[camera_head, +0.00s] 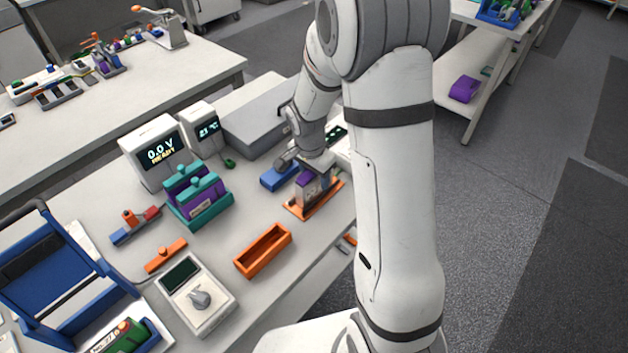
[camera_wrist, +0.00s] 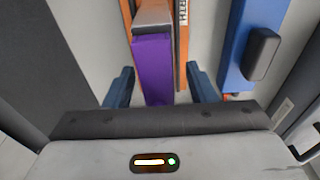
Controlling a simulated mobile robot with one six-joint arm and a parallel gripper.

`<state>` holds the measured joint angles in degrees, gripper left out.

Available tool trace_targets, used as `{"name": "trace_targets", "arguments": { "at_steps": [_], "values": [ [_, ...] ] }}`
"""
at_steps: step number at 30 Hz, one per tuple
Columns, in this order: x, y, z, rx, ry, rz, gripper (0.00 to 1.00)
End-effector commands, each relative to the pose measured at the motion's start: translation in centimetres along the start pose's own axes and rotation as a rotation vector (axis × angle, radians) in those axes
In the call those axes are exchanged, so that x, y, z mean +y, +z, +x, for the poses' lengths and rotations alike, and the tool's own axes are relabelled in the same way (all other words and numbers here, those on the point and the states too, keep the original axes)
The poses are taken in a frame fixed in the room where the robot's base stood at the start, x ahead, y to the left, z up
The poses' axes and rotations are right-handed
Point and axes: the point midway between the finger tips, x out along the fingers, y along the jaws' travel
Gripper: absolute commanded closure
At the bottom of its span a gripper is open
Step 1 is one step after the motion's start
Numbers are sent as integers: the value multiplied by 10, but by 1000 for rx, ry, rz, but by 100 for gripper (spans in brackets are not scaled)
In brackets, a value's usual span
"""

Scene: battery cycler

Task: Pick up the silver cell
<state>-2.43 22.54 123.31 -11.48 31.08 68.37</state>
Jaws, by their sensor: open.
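A block-shaped cell with a purple face and a greyish top stands on an orange base (camera_head: 328,203) near the table's right edge. I take it for the silver cell (camera_head: 313,187). In the wrist view the cell (camera_wrist: 153,68) shows its purple side, between and ahead of the two blue fingertips. My gripper (camera_wrist: 162,86) is open, with clear gaps on both sides of the cell. In the head view my gripper (camera_head: 310,166) is just above the cell and partly covers it.
A blue block (camera_head: 279,176) lies close left of the cell; it shows right in the wrist view (camera_wrist: 252,45). An orange tray (camera_head: 263,250), a teal rack (camera_head: 205,215) with purple cells, a 0.0 V meter (camera_head: 158,153) and a grey case (camera_head: 258,120) stand around.

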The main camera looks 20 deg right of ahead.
Motion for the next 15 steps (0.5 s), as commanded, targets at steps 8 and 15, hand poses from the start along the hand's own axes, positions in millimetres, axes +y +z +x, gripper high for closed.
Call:
{"name": "trace_targets", "arguments": {
  "at_steps": [8, 15],
  "values": [
    [0, 0, 0, 0, 0, 0, 56],
    [0, 0, 0, 0, 0, 0, 75]
  ]
}}
